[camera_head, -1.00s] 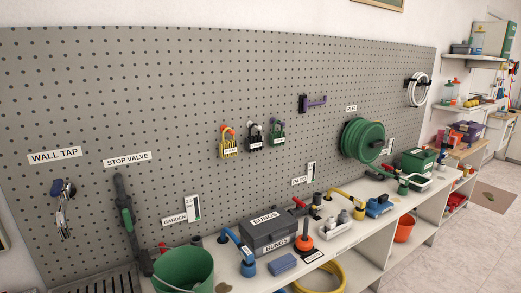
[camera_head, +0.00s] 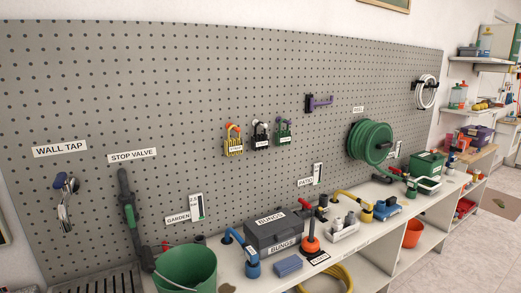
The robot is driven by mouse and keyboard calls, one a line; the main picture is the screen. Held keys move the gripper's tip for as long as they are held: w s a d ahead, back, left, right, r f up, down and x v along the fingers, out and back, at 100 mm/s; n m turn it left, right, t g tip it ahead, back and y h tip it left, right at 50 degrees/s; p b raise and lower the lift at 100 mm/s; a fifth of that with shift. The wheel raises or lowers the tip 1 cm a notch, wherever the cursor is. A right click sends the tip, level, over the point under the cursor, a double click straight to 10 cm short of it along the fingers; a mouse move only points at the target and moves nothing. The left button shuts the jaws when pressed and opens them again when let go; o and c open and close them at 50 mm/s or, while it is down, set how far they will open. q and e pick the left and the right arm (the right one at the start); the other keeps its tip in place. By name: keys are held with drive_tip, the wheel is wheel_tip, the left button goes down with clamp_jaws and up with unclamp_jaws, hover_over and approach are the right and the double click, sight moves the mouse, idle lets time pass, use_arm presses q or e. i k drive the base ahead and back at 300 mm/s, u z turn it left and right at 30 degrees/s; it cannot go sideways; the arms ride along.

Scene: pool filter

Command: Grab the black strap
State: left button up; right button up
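I cannot make out a black strap for certain. A dark band or holder (camera_head: 417,86) sits on the white hose coil (camera_head: 426,95) at the far right of the pegboard; it is too small to tell whether it is a strap. A long dark upright pipe with a green lever (camera_head: 129,215) is on the board under the STOP VALVE label (camera_head: 132,155). A black padlock-like item (camera_head: 260,136) hangs between a yellow one (camera_head: 234,143) and a green one (camera_head: 284,133). Neither of my grippers is in view.
The pegboard (camera_head: 200,80) stands behind a white shelf bench. On the bench are a green bucket (camera_head: 187,268), a grey BUNGS box (camera_head: 274,231), a blue block (camera_head: 289,265) and several fittings. A green hose reel (camera_head: 370,141) hangs on the board.

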sight(259, 142)
drive_tip(key=z, duration=1)
drive_tip(key=i, duration=1.75)
drive_tip(key=u, duration=1.2)
